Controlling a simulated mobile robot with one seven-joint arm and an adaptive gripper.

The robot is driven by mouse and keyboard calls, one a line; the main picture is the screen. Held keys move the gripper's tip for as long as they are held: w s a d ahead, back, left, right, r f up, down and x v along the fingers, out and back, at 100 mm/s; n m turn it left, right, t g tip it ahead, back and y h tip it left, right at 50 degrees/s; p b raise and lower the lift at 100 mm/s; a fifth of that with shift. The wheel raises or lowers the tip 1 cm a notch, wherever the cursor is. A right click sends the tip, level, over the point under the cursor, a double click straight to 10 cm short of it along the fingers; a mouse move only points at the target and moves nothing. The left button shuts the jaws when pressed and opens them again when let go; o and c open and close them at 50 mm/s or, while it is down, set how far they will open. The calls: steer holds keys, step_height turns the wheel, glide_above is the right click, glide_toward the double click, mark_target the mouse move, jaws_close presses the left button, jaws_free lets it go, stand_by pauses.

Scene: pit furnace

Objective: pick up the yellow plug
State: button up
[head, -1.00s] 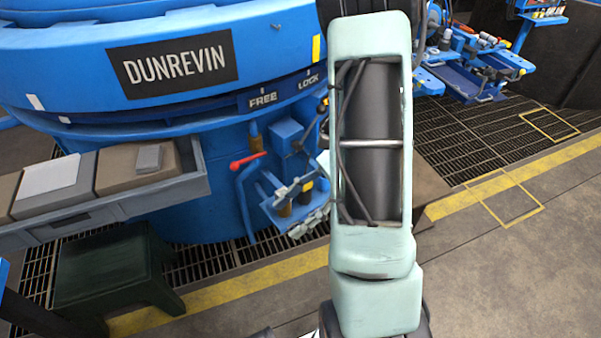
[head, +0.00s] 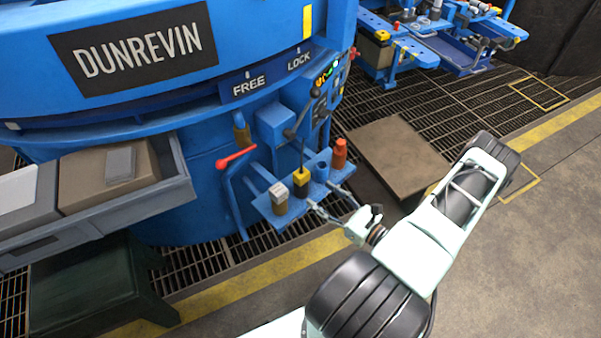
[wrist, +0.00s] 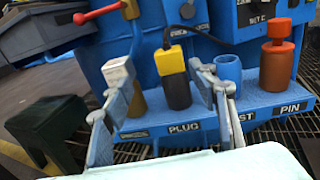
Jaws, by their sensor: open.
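The yellow plug (head: 301,178) stands upright on a blue shelf (head: 270,216) on the front of the blue furnace housing. In the wrist view the plug (wrist: 171,62) has a yellow upper part, a dark lower body and a black cable from its top. A label reading PLUG is on the shelf edge below it. My gripper (head: 321,195) is open and empty in front of the shelf. In the wrist view its fingers (wrist: 160,75) reach toward the shelf, one on each side of the plug in the picture. I cannot tell how far short of it they are.
A white-topped piece (wrist: 119,72) stands left of the plug. A blue cup (wrist: 228,70) and a red pin (wrist: 277,62) stand to its right. A red-handled lever (head: 236,157) is further left. A grey drawer (head: 180,190) and a dark green stool (head: 85,290) are at left.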

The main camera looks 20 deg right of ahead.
mark_target(305, 179)
steer(key=shift+m+t+h, duration=0.3)
steer(key=shift+m+h, duration=0.1)
steer(key=x, duration=0.3)
steer(key=b+x, duration=0.1)
steer(key=x, duration=0.3)
steer(key=d+f+x, duration=0.1)
steer(key=x, duration=0.3)
steer(key=shift+w+b, duration=0.1)
steer(key=shift+b, duration=0.2)
steer(key=shift+c, duration=0.6)
steer(key=c, duration=1.2)
